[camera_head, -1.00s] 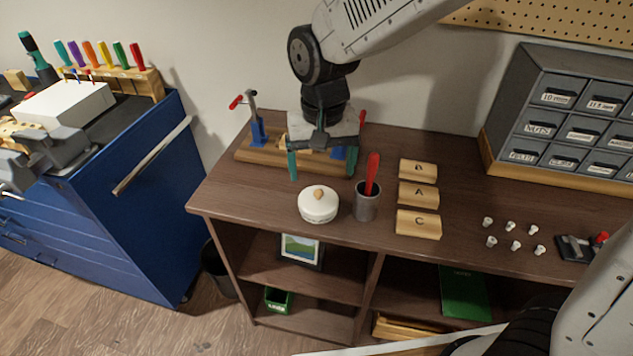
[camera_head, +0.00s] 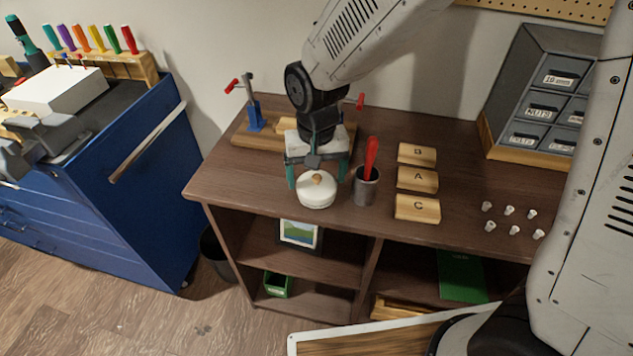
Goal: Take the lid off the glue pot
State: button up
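The glue pot (camera_head: 316,196) is a round white pot on the brown bench top, near its front edge. Its white lid (camera_head: 305,183) is on it, with a small wooden knob (camera_head: 318,178) in the middle. My gripper (camera_head: 317,177) is right behind and above the pot, pointing down. Its two green-tipped fingers are spread wide, one at the left and one at the right of the lid. Nothing shows between them except the knob area. I cannot tell whether the fingers touch the lid.
A grey cup (camera_head: 366,188) with a red-handled tool (camera_head: 371,157) stands close at the pot's right. Wooden blocks B (camera_head: 417,153), A (camera_head: 417,179) and C (camera_head: 417,208) lie further right. A wooden clamp fixture (camera_head: 262,139) is behind my gripper. Several white pegs (camera_head: 509,211) lie at the right.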

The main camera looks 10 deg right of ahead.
jog(key=c, duration=0.9)
jog(key=shift+c, duration=0.7)
jog(key=shift+s+d, duration=0.1)
